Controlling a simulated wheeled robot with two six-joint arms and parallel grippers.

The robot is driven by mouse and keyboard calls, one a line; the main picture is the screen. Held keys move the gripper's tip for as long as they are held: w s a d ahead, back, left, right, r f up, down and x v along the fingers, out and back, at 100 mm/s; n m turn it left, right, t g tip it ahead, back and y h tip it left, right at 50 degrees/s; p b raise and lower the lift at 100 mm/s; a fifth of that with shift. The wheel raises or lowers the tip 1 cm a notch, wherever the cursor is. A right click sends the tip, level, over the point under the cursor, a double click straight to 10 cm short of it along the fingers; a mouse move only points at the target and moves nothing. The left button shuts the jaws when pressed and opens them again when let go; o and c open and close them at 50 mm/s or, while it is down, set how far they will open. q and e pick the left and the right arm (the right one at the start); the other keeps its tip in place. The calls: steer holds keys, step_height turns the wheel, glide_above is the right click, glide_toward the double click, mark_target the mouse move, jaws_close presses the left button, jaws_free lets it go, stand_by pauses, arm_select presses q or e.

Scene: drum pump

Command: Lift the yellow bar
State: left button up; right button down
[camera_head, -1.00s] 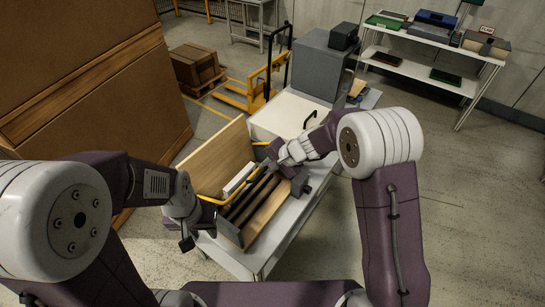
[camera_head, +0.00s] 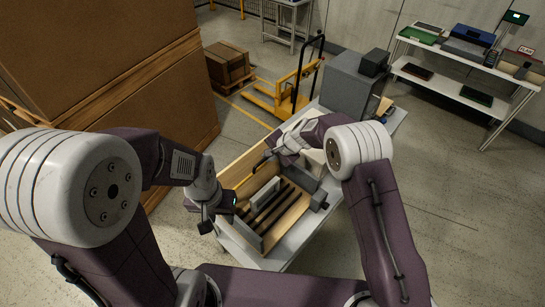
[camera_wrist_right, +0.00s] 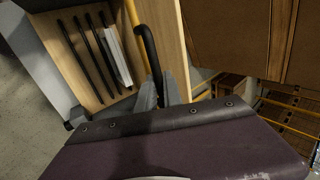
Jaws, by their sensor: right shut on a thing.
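The yellow bar (camera_wrist_right: 133,16) shows in the right wrist view as a thin strip beside a black curved grip (camera_wrist_right: 151,50). My right gripper (camera_wrist_right: 161,92) has its fingers around the lower end of this black grip and is shut on it. In the head view the right gripper (camera_head: 274,154) is over the far left side of the wooden box (camera_head: 284,236), with the black grip beside it; the yellow part is hard to make out there. My left gripper (camera_head: 208,217) is at the box's near left side, apart from the bar; its finger gap is not clear.
The box holds several dark slats and a pale block (camera_head: 265,193). It sits on a grey table (camera_head: 235,246) with a grey cabinet (camera_head: 352,88) behind. Cardboard boxes (camera_head: 120,60) tower at left. A shelf (camera_head: 462,75) stands far right. Open floor lies to the right.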

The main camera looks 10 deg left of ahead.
steer(key=shift+w+a, duration=0.1)
steer(key=shift+a, duration=0.15)
stand_by(0.3)
